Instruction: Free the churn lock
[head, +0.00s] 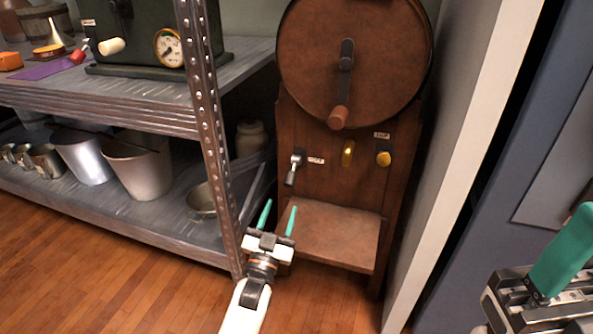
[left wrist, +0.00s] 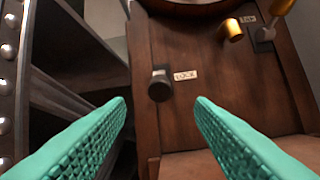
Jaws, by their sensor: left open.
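The churn (head: 352,65) is a wooden stand with a large round drum and a crank handle (head: 342,90) on its front. The lock lever (head: 293,169), dark with a metal pivot, hangs down at the left of the panel beside a small label. In the left wrist view the lever (left wrist: 160,84) points toward the camera next to a label reading LOCK (left wrist: 185,75). My left gripper (head: 278,217) is open and empty, below and left of the lever, apart from it. My right gripper (head: 565,250) shows only in part at the right edge; its jaw state is unclear.
A brass piece (head: 348,154) and a yellow knob (head: 384,158) sit right of the lever. A wooden ledge (head: 335,236) juts out below. A metal shelf post (head: 207,120) stands close on the left, with buckets (head: 140,170) on the lower shelf. A pale wall edge (head: 450,150) is at right.

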